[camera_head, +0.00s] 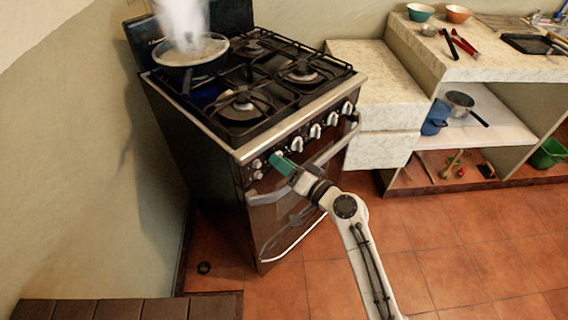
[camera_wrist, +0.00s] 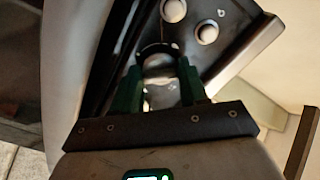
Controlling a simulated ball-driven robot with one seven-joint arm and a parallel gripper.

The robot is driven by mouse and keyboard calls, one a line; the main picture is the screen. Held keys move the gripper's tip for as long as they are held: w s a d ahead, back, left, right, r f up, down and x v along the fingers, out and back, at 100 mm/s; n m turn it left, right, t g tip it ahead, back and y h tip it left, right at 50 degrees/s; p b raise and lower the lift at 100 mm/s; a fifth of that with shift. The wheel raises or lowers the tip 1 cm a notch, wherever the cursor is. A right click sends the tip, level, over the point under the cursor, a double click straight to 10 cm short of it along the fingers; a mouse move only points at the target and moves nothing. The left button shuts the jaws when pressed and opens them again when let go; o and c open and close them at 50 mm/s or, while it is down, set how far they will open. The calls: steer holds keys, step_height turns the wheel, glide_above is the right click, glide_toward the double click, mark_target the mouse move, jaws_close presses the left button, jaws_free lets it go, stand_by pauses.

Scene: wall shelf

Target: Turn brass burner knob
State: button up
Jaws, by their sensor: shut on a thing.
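The stove (camera_head: 250,152) has a row of pale, silvery knobs along its front panel, such as one (camera_head: 297,145) right of my gripper (camera_head: 277,161). My gripper is at the left end of that row, its green fingers up against the panel. In the wrist view, the two green fingers (camera_wrist: 160,72) are shut on a pale burner knob (camera_wrist: 159,66), one on each side. It looks silvery rather than brass. In the head view the gripper hides this knob. Its turn angle cannot be told.
A steaming pan (camera_head: 190,54) sits on the back left burner. The oven door handle (camera_head: 322,161) runs just below the knobs, close to my arm. Two small round controls (camera_wrist: 207,32) show near the fingers. A pale counter (camera_head: 376,90) stands right of the stove.

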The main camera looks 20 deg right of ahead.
steer(key=shift+m+p, duration=1.05)
steer(key=shift+m, duration=3.05)
steer(key=o, duration=1)
steer(key=shift+o, duration=0.2)
steer(key=shift+s, duration=0.1)
steer(key=b+v, duration=0.1)
steer(key=v, duration=0.9)
steer(key=shift+s+d, duration=0.15)
steer(key=shift+s, duration=0.15)
